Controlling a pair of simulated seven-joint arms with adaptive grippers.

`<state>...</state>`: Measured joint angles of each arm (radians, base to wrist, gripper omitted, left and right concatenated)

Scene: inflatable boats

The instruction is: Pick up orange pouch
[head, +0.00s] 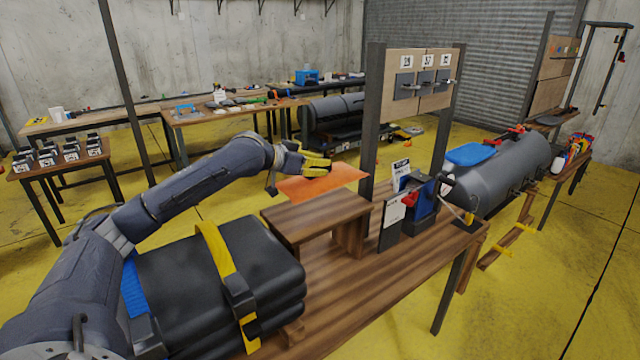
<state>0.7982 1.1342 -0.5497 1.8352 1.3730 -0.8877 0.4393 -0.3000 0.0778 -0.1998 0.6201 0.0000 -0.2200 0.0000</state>
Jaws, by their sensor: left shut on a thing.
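The orange pouch (332,184) is a flat orange sheet in the head view, above the small wooden stand (310,217) on the workbench. My left gripper (316,168), with yellow fingers, comes in from the left and is shut on the pouch near its upper edge. The pouch appears held roughly level and seems a little above the stand, though the exact gap is hard to tell. The fingers hide part of the pouch. My right gripper is not in view.
A folded black boat bundle (190,280) with a yellow strap lies on the bench at the front left. Right of the stand are a dark post (373,120) and a blue device (424,195) with white cards. A grey cylinder (505,175) lies beyond.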

